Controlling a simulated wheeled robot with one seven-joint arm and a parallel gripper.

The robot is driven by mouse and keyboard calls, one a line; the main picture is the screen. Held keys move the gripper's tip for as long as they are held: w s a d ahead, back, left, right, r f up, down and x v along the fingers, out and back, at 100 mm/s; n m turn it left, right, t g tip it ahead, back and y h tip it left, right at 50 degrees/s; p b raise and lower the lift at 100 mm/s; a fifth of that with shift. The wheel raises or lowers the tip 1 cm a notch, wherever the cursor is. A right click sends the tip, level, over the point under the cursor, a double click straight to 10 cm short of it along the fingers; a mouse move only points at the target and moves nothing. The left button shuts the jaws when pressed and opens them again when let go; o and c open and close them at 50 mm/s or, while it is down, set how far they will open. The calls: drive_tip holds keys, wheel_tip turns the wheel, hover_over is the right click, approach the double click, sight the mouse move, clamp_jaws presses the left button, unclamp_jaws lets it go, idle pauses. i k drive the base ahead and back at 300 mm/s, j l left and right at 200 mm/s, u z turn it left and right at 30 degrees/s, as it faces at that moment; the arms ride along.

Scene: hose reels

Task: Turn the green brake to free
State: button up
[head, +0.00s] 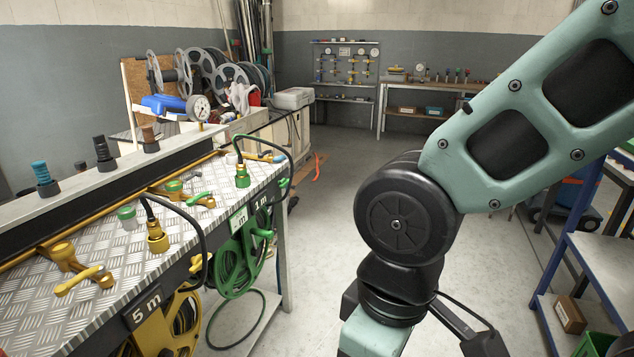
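The green hose reel (236,272) hangs under the front edge of the metal-topped bench. A small green handle (262,233) sticks out at its upper right, and a small green lever (283,183) shows near the bench's far corner. I cannot tell which of these is the brake, nor its setting. A green hose connector (242,178) with a black hose stands on the bench above the reel. My arm comes in from the upper right and bends down right of the bench, apart from the reel. My gripper's fingers are not visible; the arm runs out of the bottom edge.
The yellow reel (163,325) hangs nearer, below a 5 m sign (143,307). Yellow taps (75,268) and a yellow connector (157,238) stand on the bench top (45,318). A blue-framed shelf (597,262) stands right. Grey floor (330,185) lies open between.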

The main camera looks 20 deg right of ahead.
sight(283, 184)
drive_tip(key=i+l, duration=0.6)
drive_tip(key=i, duration=0.15)
drive_tip(key=i+l, duration=0.6)
drive_tip(key=i, duration=0.15)
